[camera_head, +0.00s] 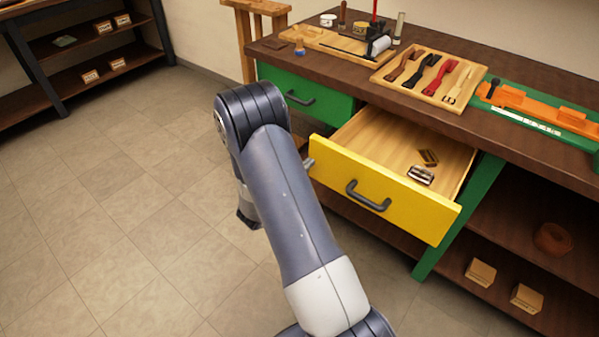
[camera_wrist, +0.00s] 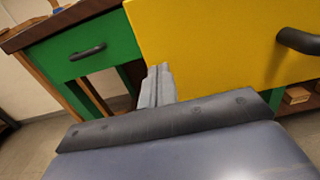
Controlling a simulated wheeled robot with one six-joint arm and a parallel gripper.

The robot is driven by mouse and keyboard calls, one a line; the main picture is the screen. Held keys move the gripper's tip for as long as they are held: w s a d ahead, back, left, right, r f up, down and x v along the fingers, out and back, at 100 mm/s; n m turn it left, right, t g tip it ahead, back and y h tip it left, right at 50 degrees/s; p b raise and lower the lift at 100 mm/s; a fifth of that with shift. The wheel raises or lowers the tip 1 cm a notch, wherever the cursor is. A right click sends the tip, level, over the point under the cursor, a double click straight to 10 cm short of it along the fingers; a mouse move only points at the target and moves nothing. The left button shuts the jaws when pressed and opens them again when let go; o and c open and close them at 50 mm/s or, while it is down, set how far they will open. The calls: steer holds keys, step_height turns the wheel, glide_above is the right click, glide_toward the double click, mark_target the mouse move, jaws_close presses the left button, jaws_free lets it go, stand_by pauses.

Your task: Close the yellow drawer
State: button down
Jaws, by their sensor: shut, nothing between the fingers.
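The yellow drawer (camera_head: 382,190) is pulled out of the workbench, with a wooden interior and a dark handle. Two small metal pieces, one brassy (camera_head: 428,157) and one silver (camera_head: 421,175), lie inside it. In the wrist view the drawer's yellow front (camera_wrist: 220,50) fills the upper right, with its handle (camera_wrist: 298,41) at the right edge. My gripper (camera_wrist: 159,70) is shut and empty, close to the left part of the yellow front. I cannot tell whether it touches. In the head view only the fingertips (camera_head: 308,163) show past my arm, by the front's left end.
A green drawer (camera_head: 305,95) left of the yellow one is shut; it also shows in the wrist view (camera_wrist: 80,50). The benchtop (camera_head: 345,70) holds a tool board, a strap tray (camera_head: 430,78) and a green-orange jig (camera_head: 540,112). Boxes sit on the lower shelf. Floor at left is clear.

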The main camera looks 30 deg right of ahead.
mark_target(353, 121)
steer(key=b+x, duration=0.7)
steer(key=x, duration=1.7)
steer(key=shift+w+d, duration=0.15)
steer(key=shift+d, duration=0.15)
steer(key=shift+w+d, duration=0.1)
steer(key=shift+d, duration=0.15)
steer(key=shift+d+r, duration=0.1)
steer(key=shift+r, duration=0.15)
